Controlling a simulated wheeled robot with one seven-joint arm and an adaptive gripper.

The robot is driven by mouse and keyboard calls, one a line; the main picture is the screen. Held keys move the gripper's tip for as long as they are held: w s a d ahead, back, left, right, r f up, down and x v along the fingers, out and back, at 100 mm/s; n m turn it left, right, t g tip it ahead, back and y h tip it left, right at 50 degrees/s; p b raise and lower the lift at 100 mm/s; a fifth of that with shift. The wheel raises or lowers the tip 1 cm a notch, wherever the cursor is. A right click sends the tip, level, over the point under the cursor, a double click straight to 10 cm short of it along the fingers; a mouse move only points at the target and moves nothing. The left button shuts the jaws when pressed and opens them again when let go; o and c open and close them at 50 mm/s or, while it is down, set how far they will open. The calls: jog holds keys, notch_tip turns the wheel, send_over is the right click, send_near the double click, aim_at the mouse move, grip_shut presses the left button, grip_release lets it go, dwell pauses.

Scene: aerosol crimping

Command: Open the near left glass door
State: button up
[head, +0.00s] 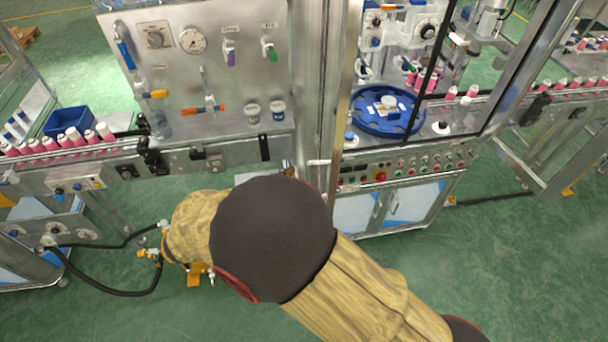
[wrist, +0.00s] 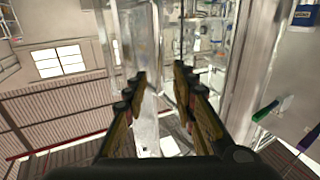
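The machine's glass enclosure shows in the head view, with an upright metal frame post (head: 341,75) at its left side. A clear panel edged by metal stands by this post; I cannot tell for sure which panel is the near left door or whether it is ajar. A small pale handle-like piece (head: 318,162) sits low on the frame. In the wrist view my gripper (wrist: 159,82) has its two fingers apart, with glass and metal framing beyond the gap. Nothing is clearly held, and contact cannot be told. In the head view my arm hides the gripper.
A grey panel with gauges and valves (head: 205,70) stands left of the post. A blue rotary table (head: 375,122) is inside the enclosure, above a button panel (head: 405,168). Pink cans (head: 70,143) line the left conveyor. Black hoses (head: 115,290) lie on the green floor; open floor is at right.

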jog(key=v, duration=0.6)
jog(key=shift+s+a, duration=0.15)
jog(key=shift+a, duration=0.1)
jog(key=shift+f, duration=0.1)
